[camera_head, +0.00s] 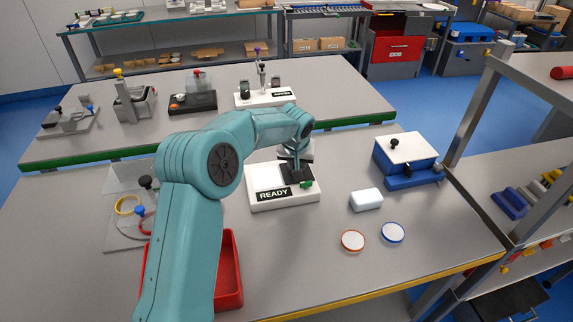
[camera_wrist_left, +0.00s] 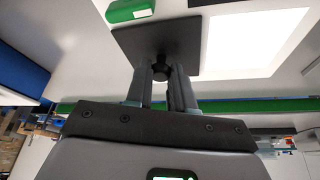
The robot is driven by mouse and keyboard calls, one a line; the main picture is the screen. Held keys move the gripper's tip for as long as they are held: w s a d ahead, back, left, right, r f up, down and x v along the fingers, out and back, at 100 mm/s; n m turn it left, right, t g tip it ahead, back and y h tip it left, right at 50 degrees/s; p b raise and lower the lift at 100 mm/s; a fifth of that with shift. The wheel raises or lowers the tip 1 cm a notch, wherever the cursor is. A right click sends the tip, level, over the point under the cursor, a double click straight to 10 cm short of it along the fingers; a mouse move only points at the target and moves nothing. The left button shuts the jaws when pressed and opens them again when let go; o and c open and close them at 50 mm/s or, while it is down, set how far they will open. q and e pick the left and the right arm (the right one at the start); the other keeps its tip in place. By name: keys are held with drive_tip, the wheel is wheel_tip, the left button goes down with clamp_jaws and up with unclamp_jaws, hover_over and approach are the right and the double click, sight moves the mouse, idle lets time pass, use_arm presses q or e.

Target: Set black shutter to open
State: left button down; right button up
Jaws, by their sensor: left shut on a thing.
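The black shutter (camera_head: 299,175) is a dark flat plate on the right part of a white device (camera_head: 283,199) labelled READY. In the left wrist view the black shutter (camera_wrist_left: 180,38) carries a small round dark knob (camera_wrist_left: 160,72). My left gripper (camera_wrist_left: 161,78) is shut on that knob from above. A bright white panel (camera_head: 267,177) lies uncovered to the left of the shutter in the head view, and a green part (camera_head: 306,184) is at the device's right side. My left arm hides part of the device's back. My right gripper is in neither view.
A white block (camera_head: 366,200), a red-rimmed disc (camera_head: 352,241) and a blue-rimmed disc (camera_head: 393,232) lie to the right. A blue box (camera_head: 405,156) stands farther right. A red tub (camera_head: 230,270) sits at front left, partly behind my arm.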

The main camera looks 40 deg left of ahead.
use_arm(q)
drive_tip(key=shift+w+d+r, duration=0.1)
drive_tip(key=shift+w+r, duration=0.05)
drive_tip(key=shift+w, duration=0.05)
drive_tip(key=c, duration=1.1)
unclamp_jaws()
drive_tip(key=shift+c, duration=0.2)
drive_tip(key=shift+o, duration=0.8)
drive_tip(key=shift+w, duration=0.15)
drive_tip(key=shift+s+r, duration=0.2)
drive_tip(key=shift+s, duration=0.1)
drive_tip(key=b+v, duration=0.1)
drive_tip(key=v, duration=1.4)
drive_tip(key=shift+r, duration=0.3)
drive_tip(key=shift+s+d, duration=0.1)
drive_tip(key=shift+d, duration=0.1)
